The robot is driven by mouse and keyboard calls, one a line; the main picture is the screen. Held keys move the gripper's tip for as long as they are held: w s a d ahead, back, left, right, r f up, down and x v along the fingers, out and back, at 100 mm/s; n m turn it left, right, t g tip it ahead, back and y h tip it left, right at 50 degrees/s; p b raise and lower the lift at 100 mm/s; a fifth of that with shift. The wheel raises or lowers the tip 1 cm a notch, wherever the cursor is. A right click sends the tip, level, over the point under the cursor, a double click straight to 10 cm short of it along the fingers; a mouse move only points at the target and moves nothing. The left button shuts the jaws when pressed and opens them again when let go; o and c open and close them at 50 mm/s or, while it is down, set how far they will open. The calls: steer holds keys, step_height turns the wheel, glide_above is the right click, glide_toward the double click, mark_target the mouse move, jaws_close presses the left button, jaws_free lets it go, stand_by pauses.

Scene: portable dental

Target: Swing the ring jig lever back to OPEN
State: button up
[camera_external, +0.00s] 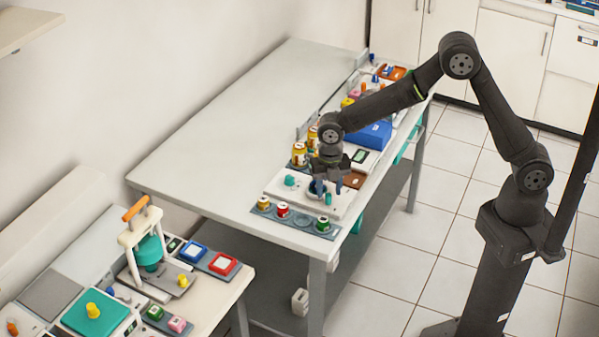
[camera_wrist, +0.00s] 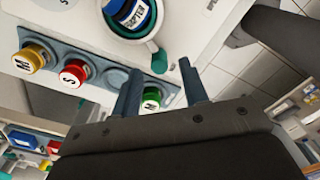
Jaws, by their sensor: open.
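The ring jig is a white plate (camera_external: 345,202) on the long table, under my gripper in the external view. In the wrist view, a blue jar with a white label (camera_wrist: 130,15) sits in its round ring (camera_wrist: 156,32). A teal upright piece, seemingly the lever handle (camera_wrist: 159,62), stands beside the ring. My gripper (camera_wrist: 160,67) is open, with the teal piece showing between its two dark fingertips. I cannot tell whether the fingers touch it. In the external view, my gripper (camera_external: 322,186) points down over the plate and partly hides the ring. No OPEN marking is readable.
A grey rack (camera_wrist: 100,75) with yellow (camera_wrist: 30,60), red (camera_wrist: 74,72) and green (camera_wrist: 151,100) lettered caps lies along the plate's near edge. A teal knob (camera_external: 290,180) stands on the plate's left. Yellow jars (camera_external: 299,154) stand behind. The table's left part is clear.

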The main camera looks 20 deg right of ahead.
steer(key=shift+f, duration=1.1)
jaws_close()
